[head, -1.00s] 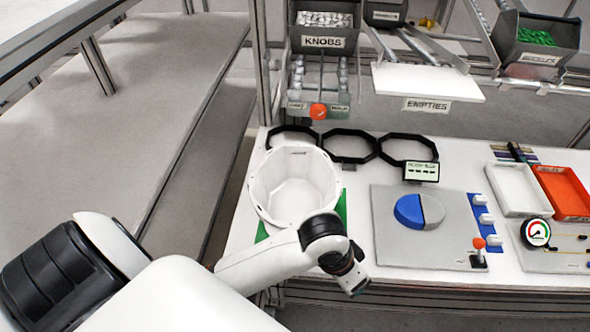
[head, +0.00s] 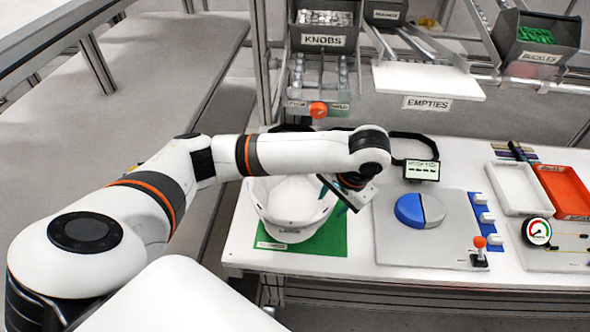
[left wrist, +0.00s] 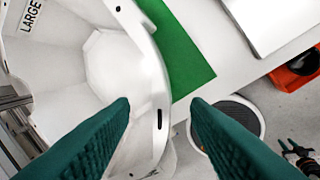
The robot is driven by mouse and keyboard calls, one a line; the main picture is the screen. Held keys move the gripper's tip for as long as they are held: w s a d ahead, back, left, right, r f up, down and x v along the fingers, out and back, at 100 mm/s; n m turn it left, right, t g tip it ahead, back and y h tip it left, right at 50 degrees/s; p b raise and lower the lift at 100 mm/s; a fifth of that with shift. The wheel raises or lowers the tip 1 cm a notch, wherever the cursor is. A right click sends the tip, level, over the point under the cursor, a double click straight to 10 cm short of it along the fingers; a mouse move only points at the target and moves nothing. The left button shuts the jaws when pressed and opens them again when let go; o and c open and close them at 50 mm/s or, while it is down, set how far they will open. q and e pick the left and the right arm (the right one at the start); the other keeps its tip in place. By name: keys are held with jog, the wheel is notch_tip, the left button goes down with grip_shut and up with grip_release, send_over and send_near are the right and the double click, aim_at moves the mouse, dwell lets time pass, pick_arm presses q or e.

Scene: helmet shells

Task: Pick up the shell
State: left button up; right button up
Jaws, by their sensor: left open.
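The white helmet shell (head: 287,217) sits open side up on a green mat (head: 325,240) at the left end of the workbench. My left arm reaches over it from the left and hides its far rim. My left gripper (head: 339,194) is at the shell's right rim, open. In the left wrist view, the shell (left wrist: 100,62) fills the left side, with a LARGE label inside. The two green fingers (left wrist: 160,105) point towards the shell's rim, which shows between and beyond the left finger. The rim looks ungripped. My right gripper is not in view.
Right of the shell are a grey panel (head: 385,245) with a blue-and-grey disc (head: 418,210), a white tray (head: 515,195) and an orange tray (head: 565,190). A small display (head: 421,170) stands behind. An orange knob (head: 318,110) hangs above the bench's back.

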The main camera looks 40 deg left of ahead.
aim_at(329, 206)
pick_arm(q)
jog(key=x, duration=0.3)
jog(key=shift+a, duration=0.1)
jog(key=shift+w+d+p+x, duration=0.15)
jog(key=shift+p+x, duration=0.25)
jog(key=shift+x, duration=0.95)
jog(key=shift+w+d+p+x, duration=0.1)
jog(key=shift+w+p+x, duration=0.2)
jog(key=shift+x, duration=1.05)
grip_shut()
